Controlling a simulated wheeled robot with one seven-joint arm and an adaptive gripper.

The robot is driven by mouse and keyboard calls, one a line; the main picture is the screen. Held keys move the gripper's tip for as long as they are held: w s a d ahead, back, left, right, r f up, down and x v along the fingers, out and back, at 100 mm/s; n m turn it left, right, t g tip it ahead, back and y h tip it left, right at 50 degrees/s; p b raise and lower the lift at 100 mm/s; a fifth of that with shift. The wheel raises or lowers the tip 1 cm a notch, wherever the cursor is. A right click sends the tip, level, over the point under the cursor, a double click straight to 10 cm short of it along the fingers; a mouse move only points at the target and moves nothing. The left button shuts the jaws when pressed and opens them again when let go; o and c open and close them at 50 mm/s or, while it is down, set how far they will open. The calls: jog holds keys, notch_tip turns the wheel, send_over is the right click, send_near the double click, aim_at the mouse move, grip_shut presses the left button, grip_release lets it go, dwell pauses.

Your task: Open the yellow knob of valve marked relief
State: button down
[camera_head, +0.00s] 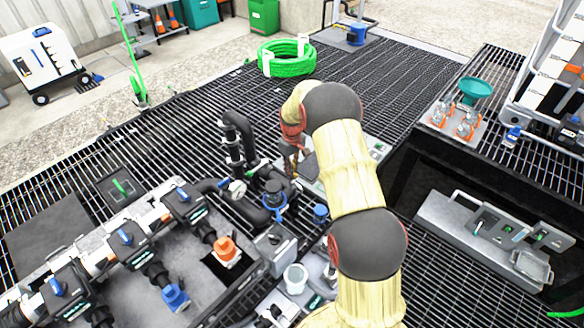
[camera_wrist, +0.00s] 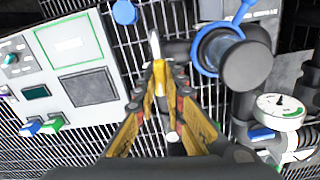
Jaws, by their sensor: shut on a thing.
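My gripper (camera_wrist: 162,88) is in the middle of the wrist view, its two yellow-padded fingers closed together at the tips. A small yellow piece (camera_wrist: 160,76) sits between the fingertips, and a pale metal stem (camera_wrist: 154,45) extends beyond it. The piece looks like the yellow knob, but the fingers hide much of it. I cannot read a relief marking. In the head view my gripper (camera_head: 291,160) points down beside the black pipework (camera_head: 232,145); its tips are too small to make out.
A black capped fitting with a blue ring (camera_wrist: 210,48) and a pressure gauge (camera_wrist: 280,111) stand close right of my gripper. A light panel (camera_wrist: 100,70) lies to the left. The manifold with blue-handled valves (camera_head: 125,238) fills the lower left. Grating beyond is mostly clear, before a green hose coil (camera_head: 287,58).

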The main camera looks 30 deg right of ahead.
jog(key=shift+n, duration=0.8)
jog(key=shift+p, duration=0.3)
jog(key=c, duration=2)
grip_release()
jog(key=shift+o, duration=0.8)
notch_tip(320, 180, up, 12)
